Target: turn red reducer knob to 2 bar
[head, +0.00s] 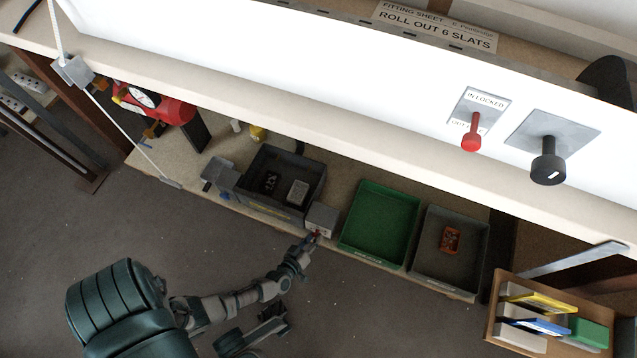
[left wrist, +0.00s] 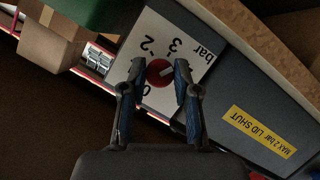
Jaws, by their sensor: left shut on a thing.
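The red reducer knob (left wrist: 159,73) sits on a white dial plate (left wrist: 165,28) marked 0, 2, 3 and bar, seen upside down in the left wrist view. A pale mark shows on the knob; which figure it points at I cannot tell surely. My left gripper (left wrist: 160,78) is shut on the knob, one blue-padded finger on each side. In the head view my left gripper (head: 309,240) is at the front of the small grey box (head: 321,215) that carries the knob, on the lower shelf. The knob is mostly hidden there.
A dark grey bin (head: 257,203) stands left of the box, a green tray (head: 352,240) and a grey bin (head: 422,268) right of it. A white panel with a red lever (head: 471,140) and a black knob (head: 548,168) is above. Open floor lies in front.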

